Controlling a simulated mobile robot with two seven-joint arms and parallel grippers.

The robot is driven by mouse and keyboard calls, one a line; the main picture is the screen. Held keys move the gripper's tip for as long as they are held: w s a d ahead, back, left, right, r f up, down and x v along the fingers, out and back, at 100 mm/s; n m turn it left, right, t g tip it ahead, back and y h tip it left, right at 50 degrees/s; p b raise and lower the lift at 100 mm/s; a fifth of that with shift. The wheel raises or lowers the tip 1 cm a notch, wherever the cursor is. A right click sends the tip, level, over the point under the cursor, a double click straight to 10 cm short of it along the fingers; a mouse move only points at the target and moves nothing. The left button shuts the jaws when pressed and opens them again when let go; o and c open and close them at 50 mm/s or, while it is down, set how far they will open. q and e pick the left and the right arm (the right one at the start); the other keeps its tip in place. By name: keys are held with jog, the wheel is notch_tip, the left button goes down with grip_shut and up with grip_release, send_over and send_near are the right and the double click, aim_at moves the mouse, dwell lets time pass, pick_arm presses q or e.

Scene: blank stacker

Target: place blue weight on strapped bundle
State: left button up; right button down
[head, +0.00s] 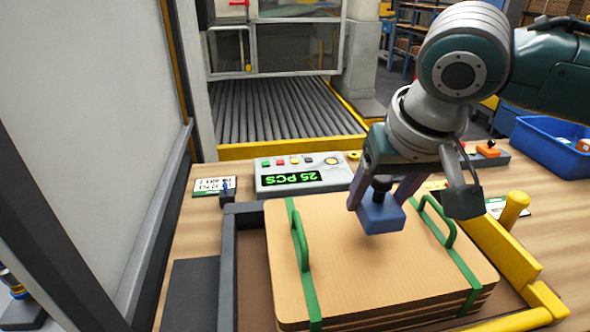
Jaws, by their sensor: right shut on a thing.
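The blue weight (381,215) is a blue block with a dark knob on top. My right gripper (379,196) is shut on its knob, with a finger on either side. The weight is over the middle of the strapped bundle (345,262), between its two green straps. I cannot tell whether its underside touches the top sheet. The bundle is a stack of tan boards with green straps and green handles at left and right. It lies in a dark-walled tray (226,270). My left gripper is not in view.
A counter box (302,174) reading 25 PCS stands behind the tray. Yellow rails (500,250) edge the tray's right side. A blue bin (548,148) stands at the back right. A tall pale panel (90,110) closes the left side. A roller conveyor (275,108) lies behind.

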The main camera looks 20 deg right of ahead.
aim_at(375, 217)
jog(key=shift+f+b, duration=0.4)
jog(key=shift+f, duration=1.55)
jog(key=shift+c, duration=0.3)
grip_release()
jog(key=shift+f, duration=0.15)
jog(key=shift+r, duration=0.3)
jog(key=p+v, duration=0.3)
jog(key=v, duration=0.8)
jog(key=s+a+f+n+y, duration=0.3)
jog(key=s+a+f+n, duration=0.1)
jog(key=s+a, duration=0.35)
jog(key=s+d+f+n+h, duration=0.1)
jog(key=s+d+f, duration=0.1)
jog(key=s, duration=0.7)
jog(key=shift+s+d+f+g+h, duration=0.2)
jog(key=shift+d+f+g+h, duration=0.1)
jog(key=shift+f+g, duration=0.1)
